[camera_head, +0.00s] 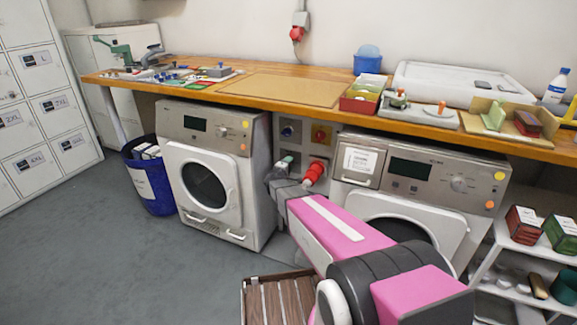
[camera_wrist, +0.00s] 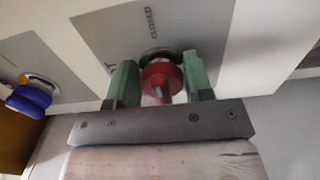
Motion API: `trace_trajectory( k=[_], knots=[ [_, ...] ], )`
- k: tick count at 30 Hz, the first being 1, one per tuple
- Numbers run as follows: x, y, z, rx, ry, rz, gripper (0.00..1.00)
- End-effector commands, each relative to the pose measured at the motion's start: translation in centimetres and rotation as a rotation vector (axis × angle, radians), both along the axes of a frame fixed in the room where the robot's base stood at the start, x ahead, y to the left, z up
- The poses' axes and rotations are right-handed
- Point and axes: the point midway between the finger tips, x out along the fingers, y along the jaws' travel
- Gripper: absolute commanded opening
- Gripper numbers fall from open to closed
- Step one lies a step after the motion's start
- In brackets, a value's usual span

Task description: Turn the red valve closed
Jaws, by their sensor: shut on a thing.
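The red valve (camera_wrist: 162,78) is a round red knob with a raised bar, on a grey plate (camera_wrist: 200,25) with the word CLOSED printed beside it. In the wrist view my gripper (camera_wrist: 161,84) has one green finger on each side of the knob, shut on it. The plate's lettering appears turned sideways there, and the angle of the valve is hard to read. In the head view my gripper (camera_head: 281,166) is at the lower left of the panel between the two washing machines, and it hides the valve.
A blue knob (camera_wrist: 29,99) sits near the valve. The wooden worktop (camera_head: 270,88) overhangs the panel. A slatted wooden crate (camera_head: 280,299) stands on the floor below my arm.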

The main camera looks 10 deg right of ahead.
Motion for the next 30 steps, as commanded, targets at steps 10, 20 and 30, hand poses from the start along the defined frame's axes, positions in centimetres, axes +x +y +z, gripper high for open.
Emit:
trace_trajectory(
  k=[10,20,30],
  knots=[
    [-0.1,0.0,-0.1,0.014,-0.006,0.0,0.23],
    [-0.1,0.0,-0.1,0.012,-0.006,0.0,0.69],
    [-1.3,0.8,0.0,0.011,-0.006,0.001,0.69]
  ],
)
